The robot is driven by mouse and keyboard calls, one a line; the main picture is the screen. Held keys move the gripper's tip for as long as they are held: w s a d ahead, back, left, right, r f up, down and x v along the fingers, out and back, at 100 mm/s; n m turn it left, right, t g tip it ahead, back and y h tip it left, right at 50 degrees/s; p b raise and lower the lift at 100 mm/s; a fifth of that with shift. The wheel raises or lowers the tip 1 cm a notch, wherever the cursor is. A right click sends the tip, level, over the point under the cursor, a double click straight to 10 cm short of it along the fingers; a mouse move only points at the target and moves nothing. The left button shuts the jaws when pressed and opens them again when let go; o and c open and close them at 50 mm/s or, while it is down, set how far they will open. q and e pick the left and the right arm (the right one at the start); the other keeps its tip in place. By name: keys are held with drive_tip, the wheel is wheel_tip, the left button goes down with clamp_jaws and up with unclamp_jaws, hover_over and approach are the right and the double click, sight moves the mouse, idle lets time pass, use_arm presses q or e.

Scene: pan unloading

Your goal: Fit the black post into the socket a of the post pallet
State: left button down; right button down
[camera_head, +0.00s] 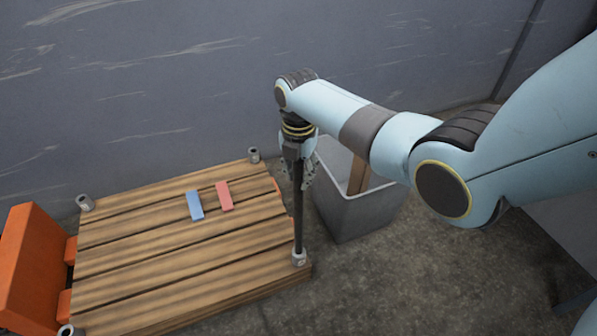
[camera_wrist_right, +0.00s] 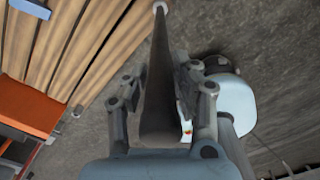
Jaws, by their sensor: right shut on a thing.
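The black post (camera_head: 298,205) stands about upright with its upper part in my right gripper (camera_head: 298,172), which is shut on it. Its lower end meets the socket (camera_head: 299,258) at the near right corner of the wooden post pallet (camera_head: 180,265). I cannot tell whether the tip is inside the socket or just at its mouth. The wrist view shows the post (camera_wrist_right: 159,85) between the fingers, its far end at the pale socket (camera_wrist_right: 161,7). Other sockets sit at the far right (camera_head: 254,155), far left (camera_head: 86,202) and near left (camera_head: 69,331) corners. No socket letter is readable. My left gripper is not in view.
A blue block (camera_head: 195,206) and a pink block (camera_head: 224,196) lie on the pallet. A grey bin (camera_head: 358,215) holding a wooden piece (camera_head: 357,175) stands right of it. An orange object (camera_head: 30,262) is at the left. A grey wall (camera_head: 150,80) rises behind.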

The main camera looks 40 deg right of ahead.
drive_tip(key=c, duration=0.9)
unclamp_jaws()
drive_tip(key=shift+c, duration=0.2)
wheel_tip(320, 180, up, 12)
drive_tip(key=shift+r, duration=0.1)
